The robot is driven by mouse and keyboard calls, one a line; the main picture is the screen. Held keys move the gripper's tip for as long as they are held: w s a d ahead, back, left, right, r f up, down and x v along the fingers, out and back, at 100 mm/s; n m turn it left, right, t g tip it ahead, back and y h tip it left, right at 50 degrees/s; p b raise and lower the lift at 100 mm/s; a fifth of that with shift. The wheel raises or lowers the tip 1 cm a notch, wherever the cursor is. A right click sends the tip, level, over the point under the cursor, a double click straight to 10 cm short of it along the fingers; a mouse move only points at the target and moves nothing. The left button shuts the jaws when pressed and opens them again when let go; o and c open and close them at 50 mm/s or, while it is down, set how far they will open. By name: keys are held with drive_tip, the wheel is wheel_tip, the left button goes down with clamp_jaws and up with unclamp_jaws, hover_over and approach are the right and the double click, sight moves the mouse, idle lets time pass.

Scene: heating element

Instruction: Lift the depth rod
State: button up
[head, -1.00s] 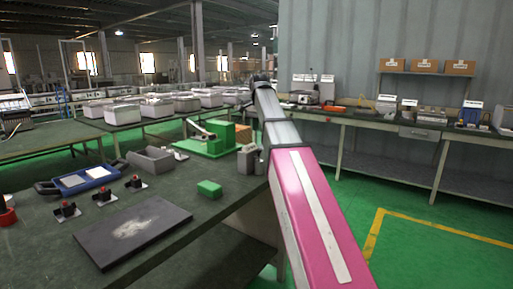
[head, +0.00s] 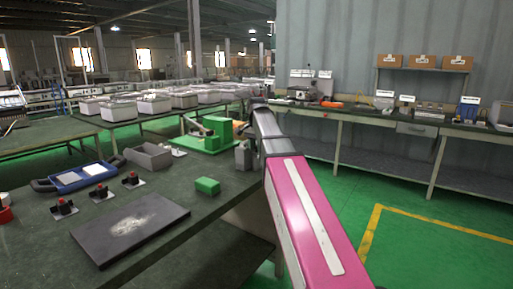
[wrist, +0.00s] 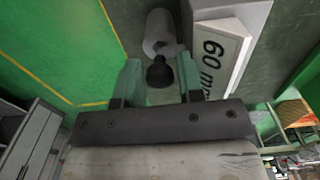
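In the wrist view a pale grey cylinder with a dark round knob (wrist: 160,74) at its near end appears to be the depth rod. Beside it is a grey block with a white label (wrist: 215,60) reading "60 m", the rest cut off. My gripper (wrist: 158,80) has two green fingers, apart, one on each side of the knob. Gaps show between the knob and both fingers, so it is open and holds nothing. In the head view my arm hides the gripper; a grey block (head: 243,155) stands beside the arm at the bench edge.
On the dark bench are a green fixture (head: 212,138), a green block (head: 207,186), a dark plate (head: 130,228), a grey open box (head: 148,157) and a blue tray (head: 82,178). Green floor (head: 440,255) is open to the right.

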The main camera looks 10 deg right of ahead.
clamp_jaws()
drive_tip(key=shift+r, duration=3.55)
drive_tip(key=shift+w, duration=0.1)
unclamp_jaws()
